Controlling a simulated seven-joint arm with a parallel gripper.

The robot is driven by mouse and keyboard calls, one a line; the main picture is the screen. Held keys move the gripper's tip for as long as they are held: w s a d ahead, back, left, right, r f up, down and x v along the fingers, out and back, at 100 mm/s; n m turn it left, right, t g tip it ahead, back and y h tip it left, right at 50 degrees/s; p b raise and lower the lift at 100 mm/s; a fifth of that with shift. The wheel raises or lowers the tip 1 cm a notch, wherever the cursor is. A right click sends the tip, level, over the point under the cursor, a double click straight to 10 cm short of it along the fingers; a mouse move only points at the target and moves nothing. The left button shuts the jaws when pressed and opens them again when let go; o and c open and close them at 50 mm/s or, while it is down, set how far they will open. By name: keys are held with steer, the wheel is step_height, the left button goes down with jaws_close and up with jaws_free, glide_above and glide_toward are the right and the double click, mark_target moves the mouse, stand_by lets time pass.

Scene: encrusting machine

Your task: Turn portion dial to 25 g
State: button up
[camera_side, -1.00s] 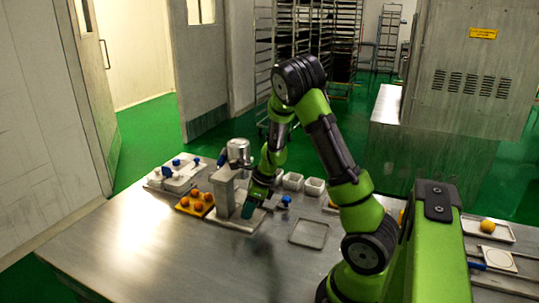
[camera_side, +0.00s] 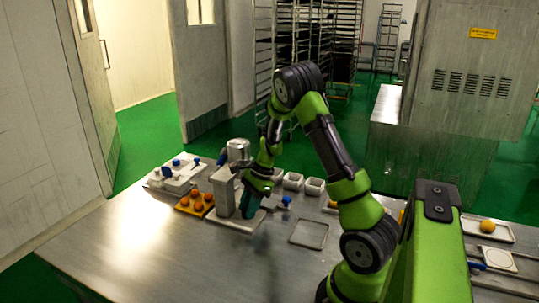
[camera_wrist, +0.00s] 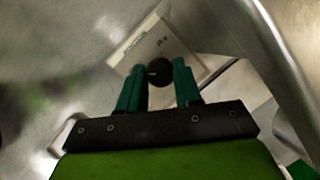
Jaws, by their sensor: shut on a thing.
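The portion dial (camera_wrist: 159,72) is a round black knob on the pale face of the encrusting machine (camera_wrist: 185,45) in the wrist view. My gripper (camera_wrist: 159,80) has its two teal fingers on either side of the dial, shut on it. In the side view my gripper (camera_side: 249,212) is low at the right side of the grey machine (camera_side: 223,192). The dial is hidden there behind my gripper. The dial's markings are too small to read.
An empty tray (camera_side: 309,244) lies to the right. The table's front is clear.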

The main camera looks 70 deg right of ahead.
steer(key=shift+d, duration=0.1)
stand_by(0.3)
steer(key=o, duration=1)
steer(key=shift+o, duration=0.2)
steer(key=v, duration=1.7)
